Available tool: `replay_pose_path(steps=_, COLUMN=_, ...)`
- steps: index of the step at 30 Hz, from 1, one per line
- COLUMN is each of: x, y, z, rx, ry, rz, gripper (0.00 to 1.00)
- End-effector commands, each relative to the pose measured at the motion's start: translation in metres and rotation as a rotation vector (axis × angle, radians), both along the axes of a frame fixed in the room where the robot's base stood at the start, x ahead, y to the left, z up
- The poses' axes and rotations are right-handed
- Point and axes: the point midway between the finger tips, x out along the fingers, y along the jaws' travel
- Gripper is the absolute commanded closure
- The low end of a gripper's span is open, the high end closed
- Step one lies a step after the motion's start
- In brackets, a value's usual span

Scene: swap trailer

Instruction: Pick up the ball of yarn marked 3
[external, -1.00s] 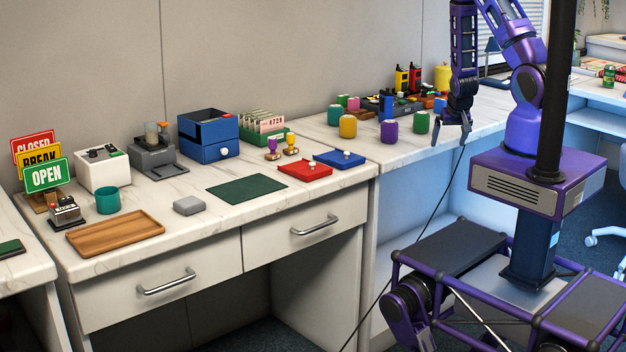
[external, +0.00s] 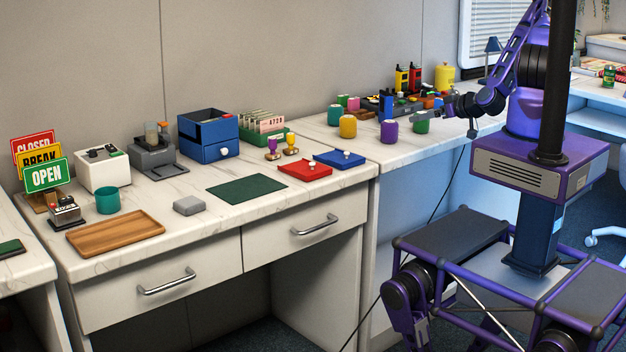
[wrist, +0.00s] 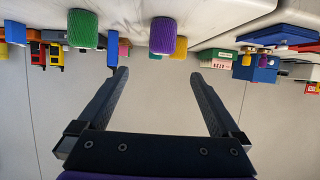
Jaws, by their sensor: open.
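Several yarn-like cylinders stand on the right-hand counter: teal (external: 334,115), yellow (external: 348,127), purple (external: 389,132) and green (external: 421,123). No number on any of them is legible, so I cannot tell which is marked 3. My gripper (external: 443,106) is level, pointing left, just above and right of the green one. In the wrist view, which is upside down, my gripper (wrist: 158,78) is open with nothing between its fingers. The purple cylinder (wrist: 163,35) and the green cylinder (wrist: 83,28) appear beyond the fingertips.
A dark tray (external: 375,104) with coloured items stands behind the cylinders, by red and yellow devices (external: 408,78). A larger yellow canister (external: 445,76) stands farther back. The left counter holds a blue box (external: 208,150), a red tray (external: 305,170) and a wooden tray (external: 115,233).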

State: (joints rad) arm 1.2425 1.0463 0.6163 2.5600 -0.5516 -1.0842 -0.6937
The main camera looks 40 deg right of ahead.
Motion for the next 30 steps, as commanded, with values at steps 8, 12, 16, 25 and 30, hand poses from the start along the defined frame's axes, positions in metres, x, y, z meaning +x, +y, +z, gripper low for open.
replay_pose_path(steps=8, x=0.017, y=0.0, z=-0.014, rx=-0.003, ry=-0.006, rz=-0.003, gripper=0.0)
replay_pose_path(steps=12, x=0.027, y=0.001, z=-0.018, rx=-0.006, ry=-0.004, rz=-0.001, gripper=0.0)
replay_pose_path(steps=16, x=0.037, y=0.002, z=-0.022, rx=-0.005, ry=-0.003, rz=0.0, gripper=0.0)
replay_pose_path(steps=25, x=0.084, y=0.006, z=-0.035, rx=0.004, ry=-0.002, rz=-0.001, gripper=0.0)
replay_pose_path(steps=30, x=0.105, y=0.007, z=-0.044, rx=0.001, ry=-0.001, rz=-0.001, gripper=0.0)
